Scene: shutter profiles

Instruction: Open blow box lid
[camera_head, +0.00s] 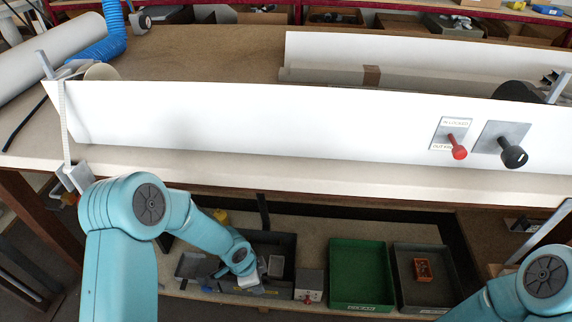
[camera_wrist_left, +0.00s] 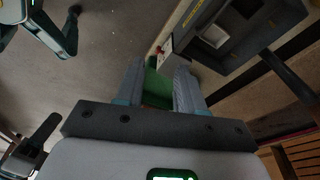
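A long white panel (camera_head: 250,125) stretches across the bench in the head view; I take it as the blow box front or lid, but cannot tell which. A red-handled knob (camera_head: 457,148) and a black knob (camera_head: 514,152) stick out of its right part on small plates. A metal lever arm (camera_head: 66,130) stands at its left end. My left arm reaches down below the bench front, away from the panel. In the left wrist view my left gripper (camera_wrist_left: 160,68) has its two fingers apart with nothing between them. My right gripper is outside both views; only my right arm shows.
A lower shelf holds a dark grey tray (camera_head: 285,246), a small white box (camera_head: 309,284), a green tray (camera_head: 360,270) and another grey tray (camera_head: 425,290) with an orange block. A blue hose (camera_head: 108,40) and a white roll (camera_head: 45,55) are at the upper left.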

